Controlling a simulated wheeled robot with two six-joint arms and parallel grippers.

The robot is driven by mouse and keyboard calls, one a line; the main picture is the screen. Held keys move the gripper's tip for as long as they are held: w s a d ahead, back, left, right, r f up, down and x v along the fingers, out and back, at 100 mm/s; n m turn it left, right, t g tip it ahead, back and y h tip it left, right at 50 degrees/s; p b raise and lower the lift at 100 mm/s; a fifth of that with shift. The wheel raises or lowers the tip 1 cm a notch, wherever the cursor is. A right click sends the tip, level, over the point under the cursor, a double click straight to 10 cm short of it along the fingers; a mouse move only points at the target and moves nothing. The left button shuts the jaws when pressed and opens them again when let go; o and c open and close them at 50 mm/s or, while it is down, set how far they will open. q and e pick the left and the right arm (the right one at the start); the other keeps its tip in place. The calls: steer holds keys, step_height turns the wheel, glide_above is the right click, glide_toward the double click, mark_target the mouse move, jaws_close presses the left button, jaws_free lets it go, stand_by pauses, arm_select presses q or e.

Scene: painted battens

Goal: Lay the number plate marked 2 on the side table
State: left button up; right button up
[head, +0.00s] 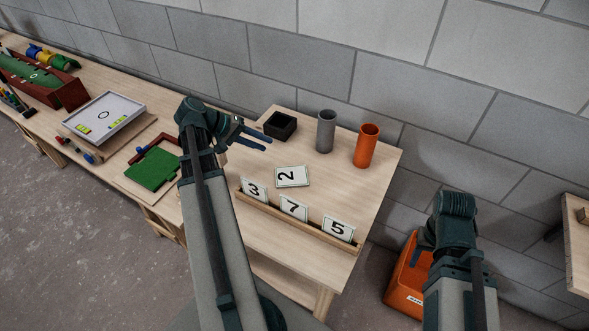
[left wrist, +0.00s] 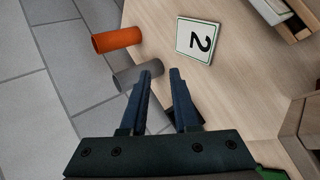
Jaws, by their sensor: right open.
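The white number plate marked 2 (head: 302,177) lies flat on the side table (head: 325,185), behind the rack; it also shows in the left wrist view (left wrist: 199,42). My left gripper (head: 263,135) is open and empty above the table, near the black box, to the left of and behind the plate. In the left wrist view its two fingers (left wrist: 160,74) stand apart with nothing between them. My right gripper (head: 420,243) is open, off the table's right side, above an orange bin; its fingers are partly hidden.
A wooden rack (head: 275,213) along the table's front holds plates 3 (head: 254,189), 7 (head: 294,208) and 5 (head: 338,229). A black box (head: 280,126), grey cylinder (head: 326,131) and orange cylinder (head: 367,146) stand behind. The orange bin (head: 403,284) is on the floor.

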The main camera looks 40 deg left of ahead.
arm_select(q)
steer(key=shift+s+a+r+p, duration=0.15)
steer(key=shift+r+p, duration=0.1)
steer(key=shift+r, duration=0.35)
steer(key=shift+s+a+r+p, duration=0.1)
steer(key=shift+r+p, duration=0.1)
steer(key=shift+r, duration=0.35)
steer(key=w+d+f+m+g, duration=0.2)
steer(key=d, duration=0.4)
steer(key=w+d+f+m+g, duration=0.1)
steer(key=w+d, duration=0.1)
steer(key=d, duration=0.4)
steer(key=s+d+f+m+g+y, duration=0.1)
steer(key=s+d+m+y, duration=0.1)
steer(key=d, duration=0.8)
steer(key=s+d+f+m+g+y, duration=0.2)
steer(key=d+m, duration=0.3)
steer(key=d, duration=0.5)
steer(key=s+d+f+m+g+y, duration=0.1)
steer(key=s+d+m+y, duration=0.1)
steer(key=d, duration=0.8)
steer(key=shift+s+d+f+m+g+y, duration=0.2)
steer(key=shift+s+f+m+g+y, duration=0.15)
steer(key=shift+m+y, duration=0.55)
